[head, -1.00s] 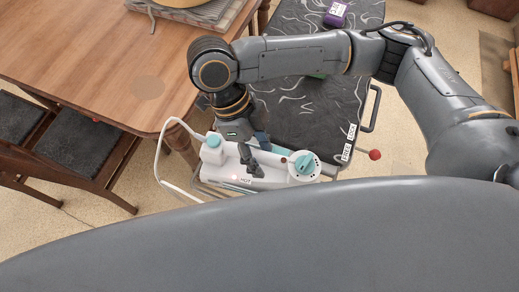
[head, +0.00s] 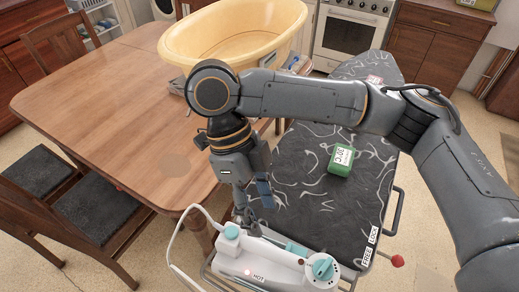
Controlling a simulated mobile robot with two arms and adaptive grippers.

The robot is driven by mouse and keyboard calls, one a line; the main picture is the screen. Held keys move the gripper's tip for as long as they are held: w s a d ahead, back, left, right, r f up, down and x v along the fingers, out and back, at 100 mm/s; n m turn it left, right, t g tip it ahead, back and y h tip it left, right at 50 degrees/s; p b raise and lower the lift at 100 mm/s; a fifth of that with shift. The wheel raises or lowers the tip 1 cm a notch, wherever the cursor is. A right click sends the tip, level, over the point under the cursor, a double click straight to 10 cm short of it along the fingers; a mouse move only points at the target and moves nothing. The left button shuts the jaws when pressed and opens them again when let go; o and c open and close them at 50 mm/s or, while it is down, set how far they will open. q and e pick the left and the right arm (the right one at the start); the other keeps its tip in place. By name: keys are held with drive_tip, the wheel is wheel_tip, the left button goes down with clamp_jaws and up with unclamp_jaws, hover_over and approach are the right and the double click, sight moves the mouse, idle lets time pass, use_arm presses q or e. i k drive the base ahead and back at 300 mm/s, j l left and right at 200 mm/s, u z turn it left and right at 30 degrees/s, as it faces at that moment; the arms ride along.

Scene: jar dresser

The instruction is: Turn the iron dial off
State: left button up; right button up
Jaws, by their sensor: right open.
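The iron (head: 280,262) is white and teal and lies at the near end of the ironing board (head: 300,215). Its round teal dial (head: 322,268) is at the right end of the body. A red light glows beside the "HOT" label on its near side. My right gripper (head: 254,208) is open and empty, pointing down just behind the iron's left half, to the left of the dial. I cannot tell whether a fingertip touches the iron. My left gripper is out of view.
A green box (head: 341,160) marked 30°C stands on the board. A red knob (head: 398,261) and a "FREE LOCK" label are at the board's right edge. A wooden table (head: 130,120) with a yellow tub (head: 235,35) is at left. The iron's white cord loops left.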

sight(323, 269)
drive_tip(key=k+j, duration=0.1)
drive_tip(key=j, duration=0.65)
drive_tip(key=k+j, duration=0.1)
drive_tip(key=j, duration=0.6)
drive_tip(key=k+j, duration=0.1)
drive_tip(key=j, duration=0.65)
